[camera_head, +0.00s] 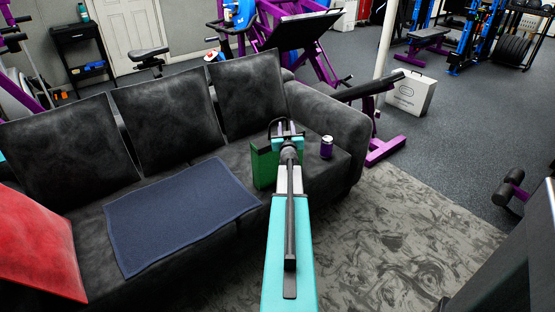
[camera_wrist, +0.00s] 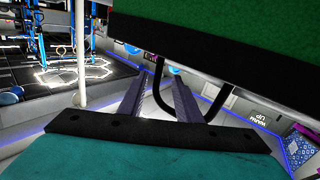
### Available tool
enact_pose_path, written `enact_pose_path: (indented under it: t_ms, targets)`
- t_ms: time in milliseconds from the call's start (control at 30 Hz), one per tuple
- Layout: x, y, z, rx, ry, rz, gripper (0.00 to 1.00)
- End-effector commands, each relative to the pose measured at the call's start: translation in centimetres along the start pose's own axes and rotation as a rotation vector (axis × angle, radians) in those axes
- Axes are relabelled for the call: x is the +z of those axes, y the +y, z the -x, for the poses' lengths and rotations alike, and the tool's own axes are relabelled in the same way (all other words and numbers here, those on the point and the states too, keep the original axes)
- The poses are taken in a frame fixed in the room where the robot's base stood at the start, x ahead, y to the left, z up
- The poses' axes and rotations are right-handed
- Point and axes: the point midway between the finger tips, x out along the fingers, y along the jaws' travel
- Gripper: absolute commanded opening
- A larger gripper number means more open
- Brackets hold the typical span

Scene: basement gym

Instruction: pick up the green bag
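The green bag (camera_head: 263,168) stands on the dark sofa's seat, partly hidden behind my arm in the head view. Its dark handle loop rises at its top. My gripper (camera_head: 286,133) is at the top of the bag, by the handle. In the wrist view the bag (camera_wrist: 235,45) fills the upper right as a green panel with a black band. Its black handle loop (camera_wrist: 160,97) reaches between my gripper's fingers (camera_wrist: 160,80). The fingers are apart, one on each side of a handle strand. I cannot tell whether either touches it.
A purple can (camera_head: 327,147) stands on the seat right of the bag, close to my gripper. A blue mat (camera_head: 180,210) lies on the seat to the left, and a red cushion (camera_head: 38,245) is at far left. The sofa backrest (camera_head: 160,115) rises behind. Patterned rug lies right of the sofa.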

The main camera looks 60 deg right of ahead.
Motion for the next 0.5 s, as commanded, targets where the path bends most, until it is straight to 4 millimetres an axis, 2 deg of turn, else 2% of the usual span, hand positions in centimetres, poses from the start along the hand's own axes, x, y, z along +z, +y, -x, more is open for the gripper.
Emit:
enact_pose_path:
  t_ms: [133,500]
  targets:
    - [0.01,0.02,-0.97,0.000,0.000,0.000,0.31]
    - [0.02,0.09,-1.10,0.001,-0.001,0.000,0.31]
